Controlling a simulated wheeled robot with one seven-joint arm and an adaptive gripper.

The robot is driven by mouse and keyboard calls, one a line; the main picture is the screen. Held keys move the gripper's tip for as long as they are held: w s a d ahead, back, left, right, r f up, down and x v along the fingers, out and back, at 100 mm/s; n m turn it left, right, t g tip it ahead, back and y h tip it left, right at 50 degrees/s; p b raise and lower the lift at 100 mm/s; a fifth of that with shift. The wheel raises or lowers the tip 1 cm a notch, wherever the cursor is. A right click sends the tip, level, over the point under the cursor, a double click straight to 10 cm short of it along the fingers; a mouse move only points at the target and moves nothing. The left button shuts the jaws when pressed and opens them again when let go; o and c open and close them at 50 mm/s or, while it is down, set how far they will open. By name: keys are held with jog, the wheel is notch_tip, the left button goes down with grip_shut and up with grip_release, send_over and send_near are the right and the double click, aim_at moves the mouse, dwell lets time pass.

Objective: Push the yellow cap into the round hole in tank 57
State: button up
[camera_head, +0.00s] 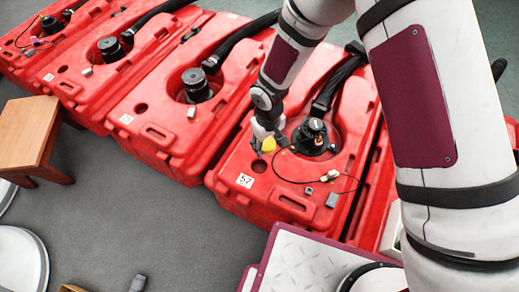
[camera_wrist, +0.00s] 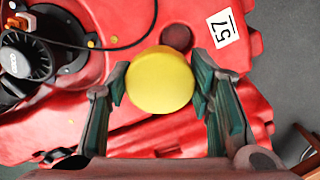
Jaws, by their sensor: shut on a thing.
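Tank 57 is a red tank (camera_head: 228,200) with a white "57" label (camera_head: 245,181); the label also shows in the wrist view (camera_wrist: 223,28). Its round hole (camera_head: 259,166) is dark and shows bare just beyond the cap in the wrist view (camera_wrist: 177,37). My gripper (camera_head: 263,147) is shut on the yellow cap (camera_head: 269,145), which shows as a round yellow disc between the green finger pads in the wrist view (camera_wrist: 160,82). The cap appears above the tank top, beside the hole in both pictures; its exact height is hard to tell.
A black motor unit (camera_head: 315,135) with a hose and a thin black cable (camera_head: 340,188) stands on tank 57, close to my gripper. More red tanks (camera_head: 165,120) line up to the left. A wooden stool (camera_head: 30,132) stands at the left.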

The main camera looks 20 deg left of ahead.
jog(key=shift+s+a+f+n, duration=0.4)
jog(key=shift+s+a+f, duration=0.5)
jog(key=shift+s, duration=0.1)
jog(key=shift+f+b, duration=2.15)
jog(key=shift+f, duration=0.75)
jog(key=shift+d+f+b, duration=0.1)
jog(key=shift+f+b, duration=1.35)
jog(key=shift+b, duration=0.2)
jog(key=o, duration=1.7)
jog(key=shift+r, duration=0.15)
notch_tip(320, 180, up, 7)
jog(key=p, duration=0.4)
